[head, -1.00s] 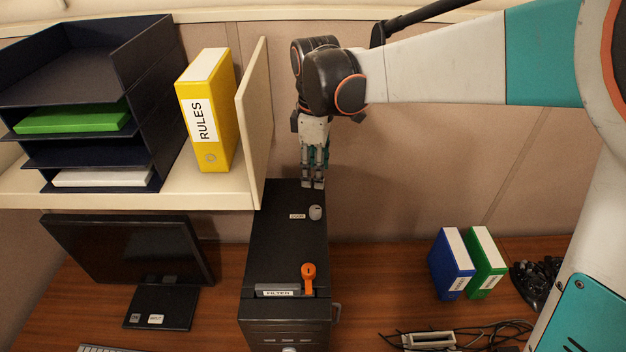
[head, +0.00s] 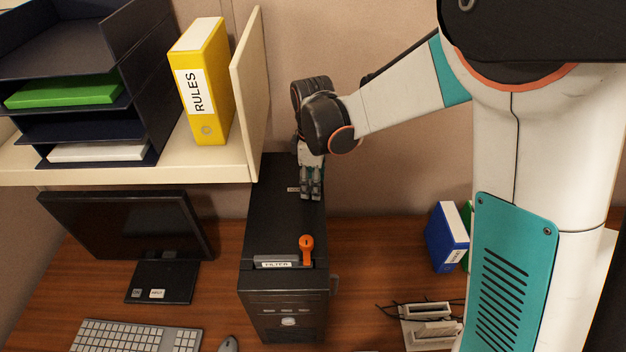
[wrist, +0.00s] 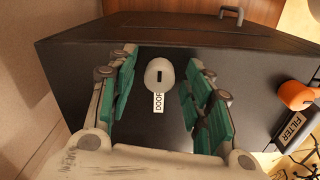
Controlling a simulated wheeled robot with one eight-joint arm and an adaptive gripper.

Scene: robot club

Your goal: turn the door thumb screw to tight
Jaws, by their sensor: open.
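The door thumb screw (wrist: 159,74) is a pale round knob with a dark slot, on the top of the black computer case (head: 265,225). A white DOOR label (wrist: 158,102) lies beside it, and the slot points roughly along that label in the wrist view. My gripper (head: 311,196) is open, pointing down over the back part of the case top. In the wrist view its teal-padded fingers (wrist: 160,88) are on either side of the knob with gaps on both sides. Whether the fingertips are down at knob height, I cannot tell. In the head view the gripper hides the knob.
An orange knob (head: 307,244) and a FILTER label (head: 276,264) are at the front of the case top. A shelf panel (head: 250,95) with a yellow RULES binder (head: 203,90) stands close left of my gripper. A blue binder (head: 446,238) is on the desk to the right.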

